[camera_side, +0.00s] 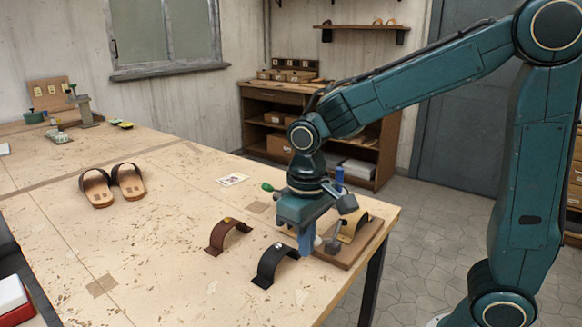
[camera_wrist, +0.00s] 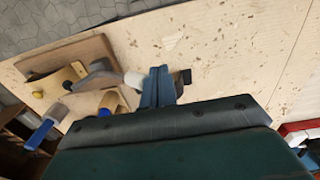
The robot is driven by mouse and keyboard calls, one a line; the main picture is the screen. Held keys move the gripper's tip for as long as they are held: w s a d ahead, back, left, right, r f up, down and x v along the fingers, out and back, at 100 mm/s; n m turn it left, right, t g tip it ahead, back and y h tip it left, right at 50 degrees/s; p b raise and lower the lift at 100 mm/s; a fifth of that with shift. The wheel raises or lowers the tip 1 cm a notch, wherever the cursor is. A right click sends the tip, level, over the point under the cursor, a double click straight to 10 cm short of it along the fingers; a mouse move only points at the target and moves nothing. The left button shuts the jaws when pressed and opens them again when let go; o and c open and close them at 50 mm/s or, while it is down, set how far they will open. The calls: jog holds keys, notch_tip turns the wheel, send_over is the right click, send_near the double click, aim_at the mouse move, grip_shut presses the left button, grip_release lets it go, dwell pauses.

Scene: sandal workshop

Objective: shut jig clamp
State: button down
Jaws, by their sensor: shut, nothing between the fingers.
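The jig stands at the table's right corner, on a wooden base (camera_side: 350,262) that also shows in the wrist view (camera_wrist: 95,47). It carries a tan curved form (camera_side: 352,226), seen in the wrist view as a yellowish piece (camera_wrist: 58,83). A grey clamp part (camera_wrist: 96,78) with a white tip (camera_wrist: 134,80) reaches across it toward my fingers. A blue handle (camera_side: 339,177) stands up behind my wrist; it also shows in the wrist view (camera_wrist: 40,134). My gripper (camera_side: 305,250) is shut and empty, pointing down beside the jig. Whether it touches the white tip is unclear.
A black strap (camera_side: 274,264) and a brown strap (camera_side: 228,236) lie left of my gripper. A pair of sandals (camera_side: 112,185) and a small card (camera_side: 232,180) lie farther left. The table's front middle (camera_side: 170,270) is clear.

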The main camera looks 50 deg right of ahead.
notch_tip(320, 180, down, 2)
dwell(0.5)
jog(key=shift+s+d, duration=0.1)
